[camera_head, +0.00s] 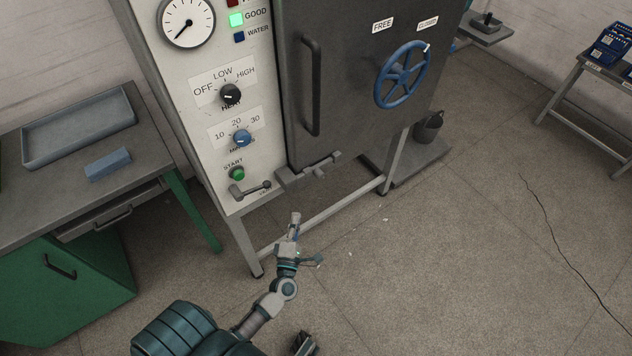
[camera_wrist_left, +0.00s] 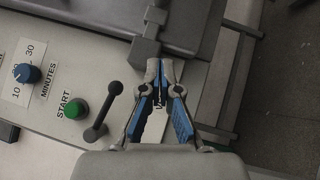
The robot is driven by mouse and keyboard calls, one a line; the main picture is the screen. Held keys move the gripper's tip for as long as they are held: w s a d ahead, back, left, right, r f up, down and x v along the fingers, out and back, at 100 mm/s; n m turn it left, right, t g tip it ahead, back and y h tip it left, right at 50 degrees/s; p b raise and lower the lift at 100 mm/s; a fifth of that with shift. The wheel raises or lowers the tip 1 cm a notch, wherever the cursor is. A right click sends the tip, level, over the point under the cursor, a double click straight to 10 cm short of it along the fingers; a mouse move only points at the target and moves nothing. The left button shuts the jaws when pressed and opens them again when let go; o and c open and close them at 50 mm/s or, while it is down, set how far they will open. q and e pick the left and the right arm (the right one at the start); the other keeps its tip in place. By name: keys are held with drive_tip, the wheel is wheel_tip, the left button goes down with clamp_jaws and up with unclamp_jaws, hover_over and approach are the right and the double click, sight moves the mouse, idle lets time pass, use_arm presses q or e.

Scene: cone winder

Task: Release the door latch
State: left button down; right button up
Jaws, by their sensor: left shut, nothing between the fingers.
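The grey door latch (camera_head: 318,168) is a sliding bar with a small handle under the lower edge of the dark door (camera_head: 355,100). In the left wrist view its grey block (camera_wrist_left: 145,50) and bar (camera_wrist_left: 155,15) lie just beyond my fingertips. My left gripper (camera_head: 295,217) is shut and empty, below and in front of the latch, apart from it in the head view. It also shows in the left wrist view (camera_wrist_left: 165,66), where its tips come close to the latch block; I cannot tell whether they touch. Only a dark part at the bottom edge may be my right gripper (camera_head: 304,344).
A grey lever (camera_head: 250,190) and green START button (camera_head: 237,173) sit left of the latch. The door has a vertical handle (camera_head: 312,88) and a blue wheel (camera_head: 402,75). A leg frame bar (camera_head: 330,212) runs below.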

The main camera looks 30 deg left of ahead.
use_arm(q)
drive_tip(key=shift+w+d, duration=0.1)
drive_tip(key=shift+d, duration=0.05)
use_arm(e)
drive_tip(key=shift+d, duration=0.1)
use_arm(q)
approach(328, 164)
drive_tip(key=shift+s+a+r, duration=0.1)
drive_tip(key=shift+a+r, duration=0.1)
drive_tip(key=shift+a, duration=0.45)
drive_tip(key=shift+s+a+r, duration=0.1)
drive_tip(key=shift+a+r, duration=0.05)
drive_tip(key=shift+a, duration=0.55)
drive_tip(key=shift+a+r, duration=0.2)
drive_tip(key=shift+a, duration=0.45)
use_arm(e)
drive_tip(key=shift+w+d+f+t, duration=0.2)
drive_tip(key=shift+w+t, duration=0.1)
drive_tip(key=shift+w, duration=0.25)
use_arm(q)
drive_tip(key=shift+w, duration=0.1)
use_arm(e)
drive_tip(key=shift+a, duration=0.1)
